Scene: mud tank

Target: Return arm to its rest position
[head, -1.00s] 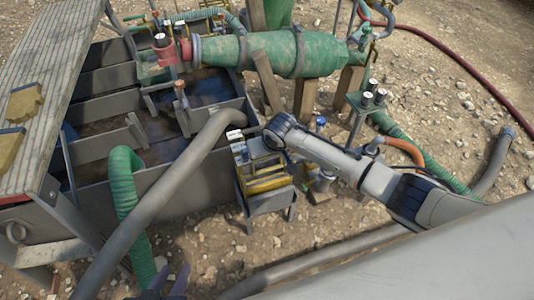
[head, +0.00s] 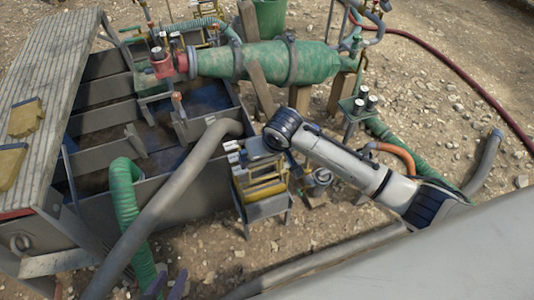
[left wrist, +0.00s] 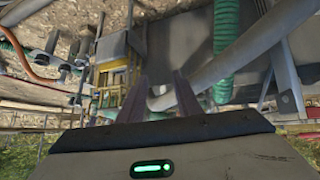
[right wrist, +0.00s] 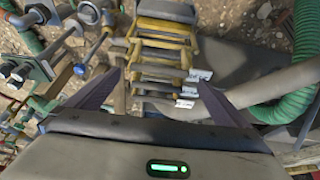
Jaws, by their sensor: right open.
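My right arm (head: 345,160) reaches in from the right in the head view, with its dark wrist joint beside a small stand of yellow bars (head: 262,178). Its gripper is not clearly visible there. In the right wrist view my right gripper (right wrist: 157,86) has its fingers wide apart, on either side of the yellow bars (right wrist: 162,55) with white tags. It holds nothing that I can see. My left gripper (head: 168,278) shows only its purple fingertips at the bottom edge of the head view. In the left wrist view its fingers (left wrist: 162,82) are apart and empty, near a grey pipe.
A grey pipe (head: 165,200) and green hose (head: 124,195) run over the metal mud tank (head: 210,185) at left. A green cylinder (head: 265,62) lies behind the stand. An orange hose (head: 398,152) passes beside my right arm. Stony ground lies open at right.

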